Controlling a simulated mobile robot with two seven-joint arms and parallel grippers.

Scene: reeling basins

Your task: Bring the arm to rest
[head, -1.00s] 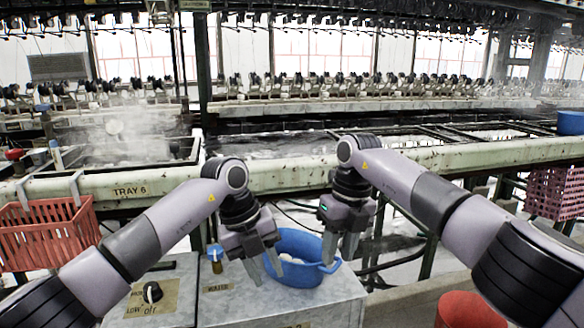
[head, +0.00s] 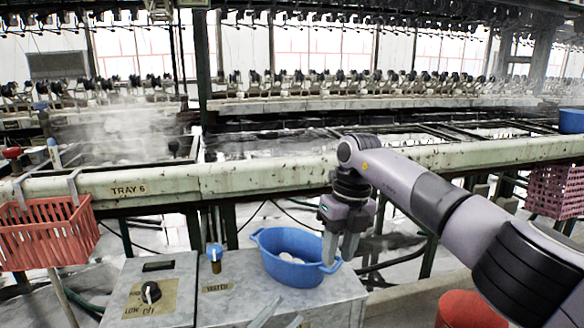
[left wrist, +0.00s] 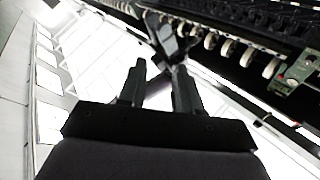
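My left gripper (head: 279,317) shows only as two fingertips at the bottom edge of the head view, in front of the grey box. In the left wrist view its two fingers (left wrist: 158,85) stand apart with nothing between them. My right gripper (head: 339,259) points down at the right end of the blue basin (head: 270,262), its fingertips by the basin's right handle. I cannot tell whether they grip the handle. The basin stands upright on the grey box and holds a few whitish pieces (head: 289,257).
A red crate (head: 45,238) hangs on the tray rail (head: 215,179). A red tub (head: 468,310) is at the lower right.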

